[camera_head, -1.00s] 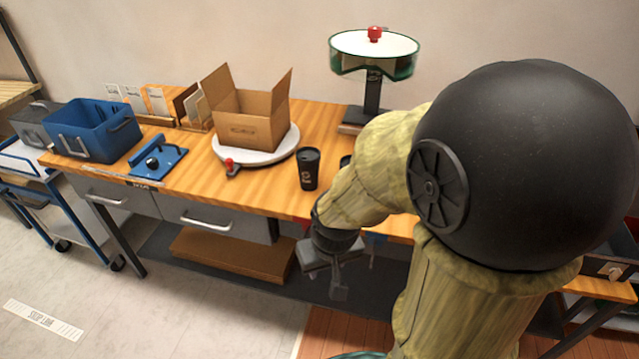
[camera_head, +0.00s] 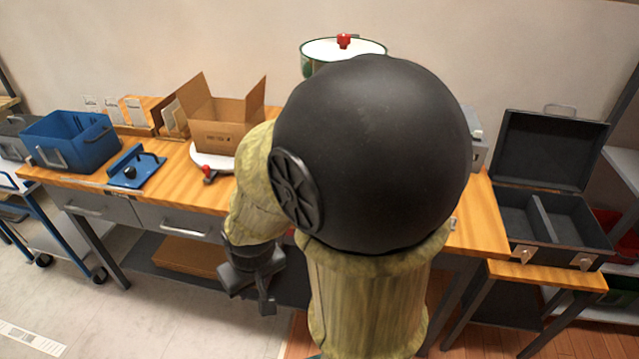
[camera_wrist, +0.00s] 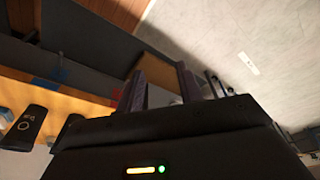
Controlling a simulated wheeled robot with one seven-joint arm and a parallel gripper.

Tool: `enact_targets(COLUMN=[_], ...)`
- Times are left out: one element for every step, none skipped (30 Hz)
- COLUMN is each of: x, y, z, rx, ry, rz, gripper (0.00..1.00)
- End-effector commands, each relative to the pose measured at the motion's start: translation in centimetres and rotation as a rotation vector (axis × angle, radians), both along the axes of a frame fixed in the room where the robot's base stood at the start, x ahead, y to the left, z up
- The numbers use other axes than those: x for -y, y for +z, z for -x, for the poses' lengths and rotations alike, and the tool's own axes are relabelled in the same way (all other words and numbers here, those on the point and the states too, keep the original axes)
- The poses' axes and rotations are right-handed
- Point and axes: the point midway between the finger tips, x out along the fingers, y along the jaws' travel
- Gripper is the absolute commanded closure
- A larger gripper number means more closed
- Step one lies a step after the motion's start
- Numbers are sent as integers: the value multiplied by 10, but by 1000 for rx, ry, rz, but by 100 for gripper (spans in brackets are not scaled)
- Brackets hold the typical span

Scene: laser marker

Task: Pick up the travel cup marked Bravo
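A black travel cup (camera_wrist: 27,128) with pale markings shows at the left edge of the wrist view, on the wooden bench top; I cannot read its name for certain. In the head view my arm now hides the spot where the cups stood. My gripper (camera_head: 254,290) hangs in front of the bench's front edge, below the top, apart from any cup. In the wrist view the fingers of my gripper (camera_wrist: 162,85) stand apart with nothing between them.
On the bench (camera_head: 180,178) are a blue bin (camera_head: 75,147), a blue jig (camera_head: 135,170), an open cardboard box (camera_head: 222,137) on a white turntable and a green-rimmed round fixture (camera_head: 342,50). An open black case (camera_head: 550,215) stands at right. Drawers line the bench front.

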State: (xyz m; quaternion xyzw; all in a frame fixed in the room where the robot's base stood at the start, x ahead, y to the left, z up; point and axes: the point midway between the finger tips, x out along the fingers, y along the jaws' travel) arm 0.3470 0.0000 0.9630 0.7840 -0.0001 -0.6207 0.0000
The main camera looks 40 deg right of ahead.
Motion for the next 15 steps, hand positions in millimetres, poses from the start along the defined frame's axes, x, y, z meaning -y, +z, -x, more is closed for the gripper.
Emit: enact_targets(x=[0, 0, 0, 0, 0, 0, -1, -1, -1, -1, -1, 0, 2, 4, 9], y=[0, 0, 0, 0, 0, 0, 0, 0, -1, -1, -2, -3, -4, -4, -6], z=[0, 0, 0, 0, -2, -4, -7, -11, -17, -24, -31, -42, -50, -60, -72], rx=[0, 0, 0, 1, 4, 11, 18, 29, 47, 65, 85, 118, 145, 175, 216], ry=[0, 0, 0, -2, -5, -12, -21, -32, -54, -75, -99, -137, -169, -204, -257], rz=[0, 0, 0, 0, -2, -7, -11, -17, -26, -34, -43, -53, -59, -64, -69], gripper=[64, 64, 56, 50, 44, 36, 30, 24, 17, 12, 12, 12, 12, 12, 12])
